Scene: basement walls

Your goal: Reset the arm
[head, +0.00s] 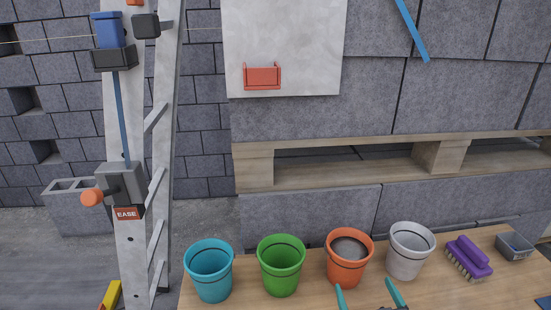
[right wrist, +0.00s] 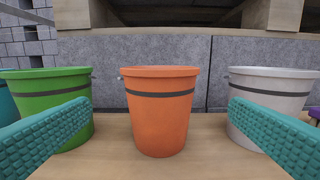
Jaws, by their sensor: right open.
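My right gripper (head: 369,297) shows at the bottom edge of the head view as two teal fingertips, spread apart and empty. In the right wrist view its two teal textured fingers (right wrist: 160,136) stand wide apart. The orange bucket (right wrist: 160,110) is upright ahead, between the fingers in the picture, and no finger is seen touching it. In the head view the orange bucket (head: 349,268) has grey contents and stands just beyond the fingertips. My left gripper is not in view.
A blue bucket (head: 209,280), a green bucket (head: 281,275) and a white bucket (head: 409,258) stand in a row on the wooden table (head: 470,293). A purple brush (head: 468,258) and a small grey tray (head: 514,247) lie to the right. A ladder-like frame (head: 125,240) stands at left.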

